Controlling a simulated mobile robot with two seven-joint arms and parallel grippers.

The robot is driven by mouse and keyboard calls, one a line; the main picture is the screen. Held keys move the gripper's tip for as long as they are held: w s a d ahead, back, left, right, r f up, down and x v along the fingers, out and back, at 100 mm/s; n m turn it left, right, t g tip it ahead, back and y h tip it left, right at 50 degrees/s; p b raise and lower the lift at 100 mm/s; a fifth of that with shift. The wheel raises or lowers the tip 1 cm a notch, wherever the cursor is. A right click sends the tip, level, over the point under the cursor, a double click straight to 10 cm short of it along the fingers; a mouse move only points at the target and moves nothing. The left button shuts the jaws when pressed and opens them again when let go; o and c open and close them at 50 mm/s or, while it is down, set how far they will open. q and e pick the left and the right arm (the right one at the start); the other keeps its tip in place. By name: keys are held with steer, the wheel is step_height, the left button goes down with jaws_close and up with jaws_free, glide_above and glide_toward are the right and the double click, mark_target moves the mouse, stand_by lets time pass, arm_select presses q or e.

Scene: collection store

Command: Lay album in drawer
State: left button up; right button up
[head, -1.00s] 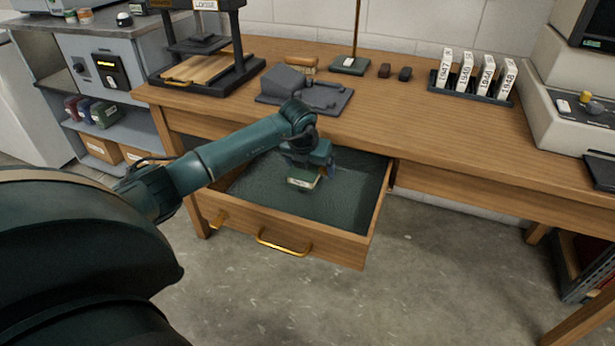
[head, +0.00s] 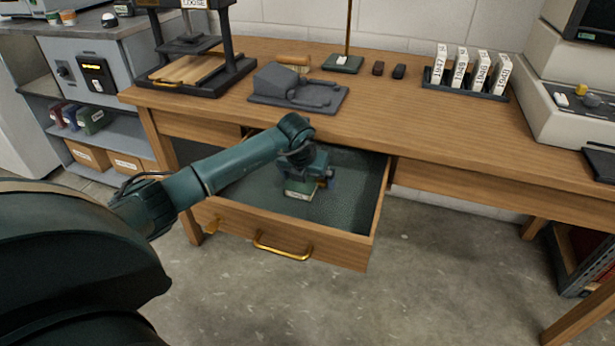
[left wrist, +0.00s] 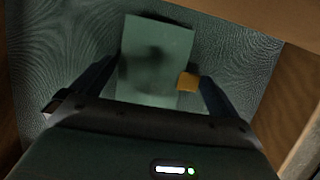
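The album (head: 300,189) is a small green block with a pale label on its near face. It is inside the open drawer (head: 318,247), low over the dark green lining; I cannot tell whether it touches the lining. My left gripper (head: 306,183) reaches down into the drawer and is shut on the album. In the left wrist view the album (left wrist: 155,55) lies between the two fingers (left wrist: 160,80), with a small orange-yellow tab (left wrist: 188,82) by the right finger. The gripper hides part of the album in the head view. My right gripper is not in view.
The drawer's front has a brass handle (head: 282,248). The wooden desk (head: 440,130) overhangs the drawer's back. On it stand a press (head: 190,65), a grey cradle (head: 297,90) and a rack of year-marked boxes (head: 465,88). The lining right of the album is clear.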

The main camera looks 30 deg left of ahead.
arm_select(q)
steer(key=shift+r, duration=0.1)
steer(key=shift+s+r, duration=0.1)
steer(key=shift+r, duration=0.2)
steer(key=p+v, duration=0.2)
steer(key=v, duration=0.9)
steer(key=shift+s+p, duration=0.2)
steer(key=shift+p, duration=0.15)
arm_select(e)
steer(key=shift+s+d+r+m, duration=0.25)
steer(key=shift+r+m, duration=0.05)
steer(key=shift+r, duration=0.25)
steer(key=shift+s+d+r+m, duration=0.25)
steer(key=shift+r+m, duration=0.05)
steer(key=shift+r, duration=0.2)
arm_select(q)
steer(key=shift+r, duration=0.1)
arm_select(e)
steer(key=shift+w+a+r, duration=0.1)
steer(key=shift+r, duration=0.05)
